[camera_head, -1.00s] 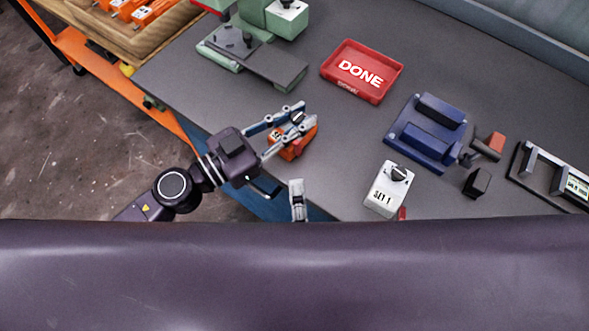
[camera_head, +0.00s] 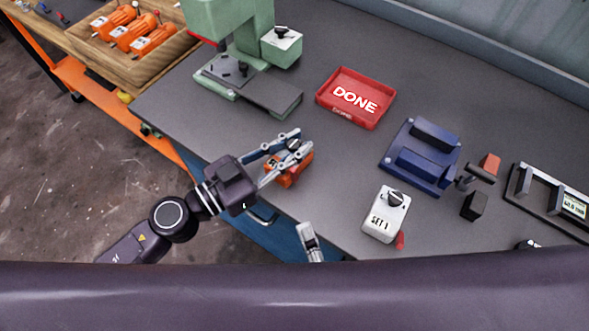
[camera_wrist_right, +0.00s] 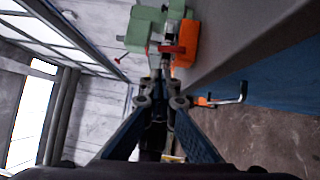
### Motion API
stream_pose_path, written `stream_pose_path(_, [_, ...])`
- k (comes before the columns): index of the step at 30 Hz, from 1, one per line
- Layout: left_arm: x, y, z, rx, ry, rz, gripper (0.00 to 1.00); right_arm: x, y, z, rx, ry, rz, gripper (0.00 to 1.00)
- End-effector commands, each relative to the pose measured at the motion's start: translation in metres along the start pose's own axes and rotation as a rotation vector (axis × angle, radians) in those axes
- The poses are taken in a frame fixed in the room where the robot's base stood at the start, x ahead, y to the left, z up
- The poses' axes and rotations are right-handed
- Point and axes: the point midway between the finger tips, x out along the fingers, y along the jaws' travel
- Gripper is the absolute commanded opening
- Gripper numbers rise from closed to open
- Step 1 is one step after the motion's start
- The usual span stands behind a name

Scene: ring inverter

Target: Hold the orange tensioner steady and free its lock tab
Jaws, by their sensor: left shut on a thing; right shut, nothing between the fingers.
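The orange tensioner (camera_head: 293,174) is near the bench's front edge in the head view. My left gripper (camera_head: 294,147) is shut on it from the left and covers much of its top. The lock tab is too small and too covered to make out in the head view. My right gripper (camera_head: 305,230) is shut and empty, below and apart from the tensioner at the front edge. Its closed fingers (camera_wrist_right: 160,100) show in the right wrist view. An orange body (camera_wrist_right: 187,45) with a red piece lies beyond them; I cannot tell surely that it is the tensioner.
A green press (camera_head: 240,85) stands behind the tensioner. A red DONE tray (camera_head: 376,121), a blue fixture (camera_head: 405,181) and a white SET 1 block (camera_head: 379,231) are to the right. A wooden tray (camera_head: 169,58) holds orange units. Bare bench lies between tensioner and DONE tray.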

Motion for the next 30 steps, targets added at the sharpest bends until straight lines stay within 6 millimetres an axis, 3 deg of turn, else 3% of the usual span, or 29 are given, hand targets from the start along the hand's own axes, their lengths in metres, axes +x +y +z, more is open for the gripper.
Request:
stream_pose_path(6, [0.0,0.0,-0.001,0.0,0.001,0.0,0.0,-0.018,-0.001,0.006,-0.014,0.202,-0.004,0.0])
stream_pose_path(14, [0.0,0.0,-0.001,0.0,0.001,0.0,0.0,-0.025,-0.001,0.005,-0.014,0.305,-0.018,0.0])
stream_pose_path(19, [0.0,0.0,-0.001,0.0,0.001,0.0,0.0,-0.007,-0.001,0.0,-0.012,0.306,-0.016,0.0])
stream_pose_path(30, [0.0,0.0,-0.001,0.0,0.001,0.0,0.0,0.057,-0.002,-0.021,-0.011,0.303,-0.017,0.0])
